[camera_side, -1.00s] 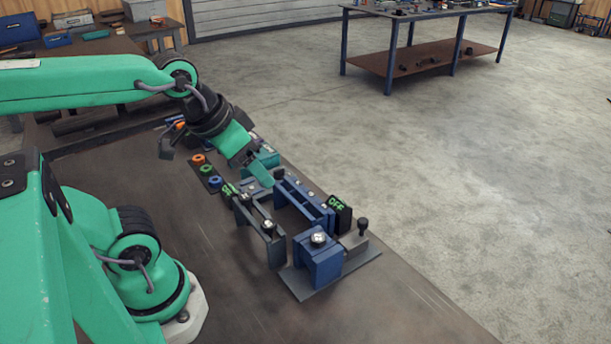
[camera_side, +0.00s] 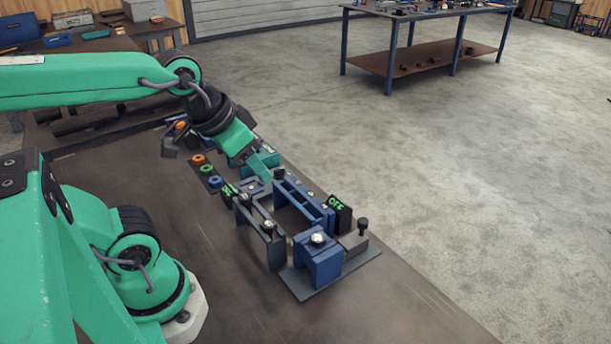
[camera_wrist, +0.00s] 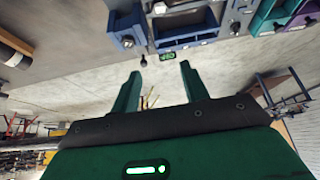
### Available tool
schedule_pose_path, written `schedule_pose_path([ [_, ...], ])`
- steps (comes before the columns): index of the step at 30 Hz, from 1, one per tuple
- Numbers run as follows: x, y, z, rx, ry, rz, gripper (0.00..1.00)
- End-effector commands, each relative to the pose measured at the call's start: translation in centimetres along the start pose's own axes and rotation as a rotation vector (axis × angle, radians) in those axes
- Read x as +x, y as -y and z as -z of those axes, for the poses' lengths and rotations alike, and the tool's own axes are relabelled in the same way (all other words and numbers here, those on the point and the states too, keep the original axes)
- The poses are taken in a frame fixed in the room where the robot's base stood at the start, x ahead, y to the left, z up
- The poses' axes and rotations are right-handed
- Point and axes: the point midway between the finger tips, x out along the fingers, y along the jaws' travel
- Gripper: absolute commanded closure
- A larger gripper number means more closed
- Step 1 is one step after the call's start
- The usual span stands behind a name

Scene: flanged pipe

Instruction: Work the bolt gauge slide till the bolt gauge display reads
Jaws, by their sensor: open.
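A black display (camera_side: 338,210) with green characters that look like OFF stands at the right end of a blue slide rail (camera_side: 300,198). A second small green display (camera_side: 228,189) is at the left end of a grey slide rail (camera_side: 258,225). I cannot tell which belongs to the bolt gauge. My gripper (camera_side: 264,166) is tilted down above the far ends of the rails, apparently empty; whether it touches anything is unclear. In the wrist view my gripper (camera_wrist: 160,73) has its fingers spread, with a green-lit display (camera_wrist: 167,57) beyond the gap.
A blue block with a bolt head (camera_side: 318,258) sits on a grey plate nearest the camera, with a black knob (camera_side: 362,225) beside it. Coloured rings (camera_side: 207,170) lie left of the gripper. The bench is clear at the front; its edge runs close along the right.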

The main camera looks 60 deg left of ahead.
Motion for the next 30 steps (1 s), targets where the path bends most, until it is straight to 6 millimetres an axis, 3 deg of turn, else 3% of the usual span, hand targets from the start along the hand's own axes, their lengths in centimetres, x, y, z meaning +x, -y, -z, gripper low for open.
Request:
schedule_pose_path([
  [14, 2.4, -1.4, 5.0, -0.069, 0.134, -0.011, 0.55],
  [30, 9.4, -4.5, 11.1, -0.168, 0.322, 0.01, 0.55],
])
